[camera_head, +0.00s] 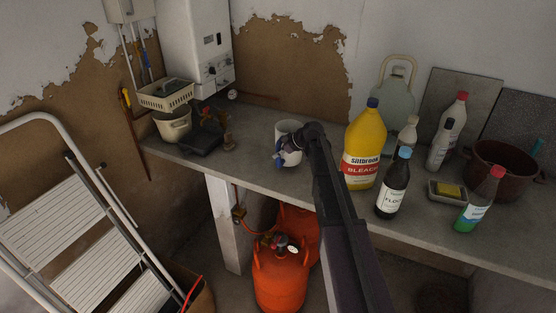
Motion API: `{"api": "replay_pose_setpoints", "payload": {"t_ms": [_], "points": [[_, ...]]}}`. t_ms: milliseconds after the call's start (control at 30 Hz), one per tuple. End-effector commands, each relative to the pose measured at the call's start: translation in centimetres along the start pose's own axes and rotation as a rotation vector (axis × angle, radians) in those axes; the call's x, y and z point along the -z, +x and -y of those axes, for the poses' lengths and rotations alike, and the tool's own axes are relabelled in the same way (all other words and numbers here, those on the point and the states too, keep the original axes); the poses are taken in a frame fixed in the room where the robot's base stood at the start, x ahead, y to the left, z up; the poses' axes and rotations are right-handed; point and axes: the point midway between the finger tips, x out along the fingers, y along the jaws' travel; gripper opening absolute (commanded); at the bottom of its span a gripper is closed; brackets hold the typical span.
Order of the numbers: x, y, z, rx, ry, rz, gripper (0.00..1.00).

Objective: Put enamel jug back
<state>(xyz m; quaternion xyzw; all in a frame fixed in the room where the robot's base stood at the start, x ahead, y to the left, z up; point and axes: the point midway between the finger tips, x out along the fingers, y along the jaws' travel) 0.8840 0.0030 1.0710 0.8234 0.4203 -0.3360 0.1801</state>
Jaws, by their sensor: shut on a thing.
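The enamel jug (287,126) appears as a white, roughly upright cylinder on or just above the grey worktop, left of the yellow bleach bottle. Part of it is hidden behind my gripper (283,150). My arm reaches in from the lower right, and my gripper is shut on the jug at its near side. The fingertips are small and dark here, so the exact grip is hard to see. I cannot tell whether the jug's base touches the worktop.
The yellow bleach bottle (365,145) and a dark bottle (393,187) stand right of the jug. A cream pot (173,124) and a black hob (201,138) are at left. Bare worktop (258,132) lies between the hob and the jug. Orange gas cylinders (281,279) stand below.

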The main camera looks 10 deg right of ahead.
Motion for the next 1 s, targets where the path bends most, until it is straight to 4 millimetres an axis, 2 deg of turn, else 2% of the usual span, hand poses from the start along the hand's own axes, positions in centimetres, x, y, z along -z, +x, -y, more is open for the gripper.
{"api": "replay_pose_setpoints", "payload": {"t_ms": [267,467,800,1000], "points": [[0.0,0.0,0.0,-0.001,0.000,-0.001,0.00],[0.6,0.8,-0.9,-0.001,0.000,-0.001,0.00],[-1.5,2.9,-0.8,-0.001,0.000,-0.001,0.00],[-1.9,3.3,-0.8,-0.001,0.000,-0.001,0.00]]}}
